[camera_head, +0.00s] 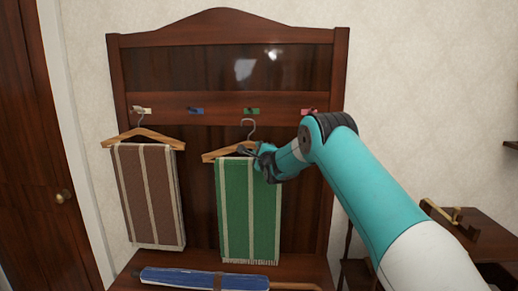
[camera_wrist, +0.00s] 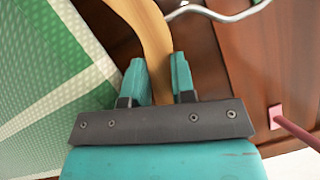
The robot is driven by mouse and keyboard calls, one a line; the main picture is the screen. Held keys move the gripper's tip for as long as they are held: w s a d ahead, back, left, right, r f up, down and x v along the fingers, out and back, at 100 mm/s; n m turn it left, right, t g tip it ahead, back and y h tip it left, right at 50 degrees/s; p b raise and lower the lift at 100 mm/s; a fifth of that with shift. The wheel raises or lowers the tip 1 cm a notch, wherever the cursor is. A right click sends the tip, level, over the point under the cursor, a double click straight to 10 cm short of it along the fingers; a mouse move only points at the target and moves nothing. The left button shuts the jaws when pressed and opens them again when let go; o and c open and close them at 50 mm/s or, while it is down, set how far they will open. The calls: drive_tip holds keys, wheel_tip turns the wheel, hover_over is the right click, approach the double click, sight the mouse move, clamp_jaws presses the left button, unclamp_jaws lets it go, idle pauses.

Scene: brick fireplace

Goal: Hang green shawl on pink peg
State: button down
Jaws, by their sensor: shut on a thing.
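The green shawl (camera_head: 236,215), with pale stripes, hangs over a wooden hanger (camera_head: 218,155) in the head view. It also shows at the left of the wrist view (camera_wrist: 50,75). My gripper (camera_head: 262,156) is shut on the right part of the hanger, whose wood (camera_wrist: 150,35) runs between my fingers (camera_wrist: 160,75) in the wrist view. The hanger's metal hook (camera_head: 249,124) is just below the green peg (camera_head: 252,111); I cannot tell whether they touch. The pink peg (camera_head: 308,110) is right of it, partly behind my arm, and shows at the right of the wrist view (camera_wrist: 276,115).
A brown striped shawl (camera_head: 146,195) hangs from the pale peg (camera_head: 142,110) at left. The blue peg (camera_head: 195,111) is empty. A blue rolled item (camera_head: 190,277) lies on the bench below. A small table (camera_head: 480,230) stands at right.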

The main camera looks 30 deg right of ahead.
drive_tip(key=shift+f+b, duration=0.15)
drive_tip(key=shift+b, duration=0.2)
drive_tip(key=c, duration=1)
unclamp_jaws()
drive_tip(key=shift+o, duration=0.2)
